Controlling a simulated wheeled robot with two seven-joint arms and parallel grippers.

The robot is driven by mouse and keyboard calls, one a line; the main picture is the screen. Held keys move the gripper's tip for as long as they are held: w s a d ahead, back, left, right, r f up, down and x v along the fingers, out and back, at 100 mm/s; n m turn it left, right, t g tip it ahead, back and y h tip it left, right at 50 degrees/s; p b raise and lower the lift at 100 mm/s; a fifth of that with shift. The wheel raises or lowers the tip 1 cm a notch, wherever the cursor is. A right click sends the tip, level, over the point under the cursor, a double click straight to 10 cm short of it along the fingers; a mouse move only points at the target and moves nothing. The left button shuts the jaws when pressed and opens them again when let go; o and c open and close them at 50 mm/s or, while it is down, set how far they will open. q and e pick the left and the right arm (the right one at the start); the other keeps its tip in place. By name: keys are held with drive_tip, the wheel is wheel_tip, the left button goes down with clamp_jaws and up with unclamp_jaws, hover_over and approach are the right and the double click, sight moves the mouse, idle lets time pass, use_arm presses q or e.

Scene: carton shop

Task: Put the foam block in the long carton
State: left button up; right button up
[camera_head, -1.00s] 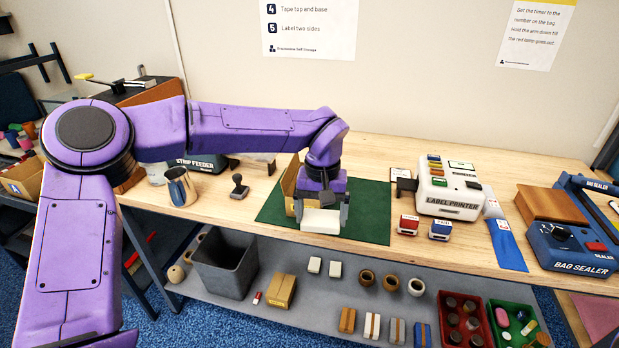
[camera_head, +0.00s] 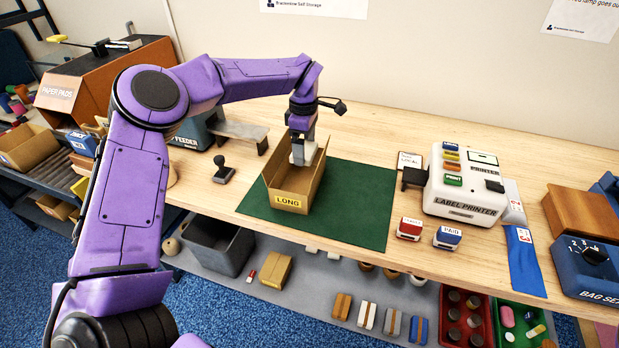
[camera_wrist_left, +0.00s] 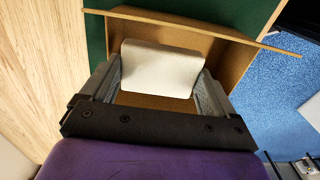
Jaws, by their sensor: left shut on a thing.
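The long carton (camera_head: 290,203) stands open on the green mat, with a yellow LONG label on its near end. My left gripper (camera_head: 303,160) is over the far part of the carton, pointing down, shut on the white foam block (camera_head: 298,153). In the left wrist view the foam block (camera_wrist_left: 160,68) lies between the two fingers (camera_wrist_left: 155,90), with the carton's brown wall (camera_wrist_left: 190,28) and floor around it. I cannot tell whether the block touches the carton floor. My right gripper is not in view.
The green mat (camera_head: 350,215) is clear right of the carton. The label printer (camera_head: 465,185) and two stamps (camera_head: 410,229) stand further right. A black-handled stamp (camera_head: 222,170) stands left. A shelf below holds a grey bin (camera_head: 215,248) and several small goods.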

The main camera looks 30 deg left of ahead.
use_arm(q)
drive_tip(key=p, duration=0.2)
hover_over(302, 181)
drive_tip(key=s, duration=0.1)
wheel_tip(302, 181, down, 5)
drive_tip(key=shift+s+f, duration=0.1)
drive_tip(key=f, duration=0.1)
drive_tip(key=w+f, duration=0.1)
drive_tip(key=f, duration=0.1)
drive_tip(key=shift+a+f, duration=0.1)
drive_tip(key=shift+w+f, duration=0.15)
drive_tip(key=shift+f, duration=0.05)
drive_tip(key=shift+s+r, duration=0.2)
drive_tip(key=shift+s, duration=0.05)
drive_tip(key=shift+f, duration=0.15)
drive_tip(key=o, duration=0.6)
drive_tip(key=shift+o, duration=0.7)
drive_tip(key=shift+w+f, duration=0.1)
drive_tip(key=shift+w, duration=0.05)
drive_tip(key=shift+r, duration=0.5)
wheel_tip(302, 181, up, 12)
drive_tip(key=shift+f+b, duration=0.2)
drive_tip(key=shift+b, duration=0.8)
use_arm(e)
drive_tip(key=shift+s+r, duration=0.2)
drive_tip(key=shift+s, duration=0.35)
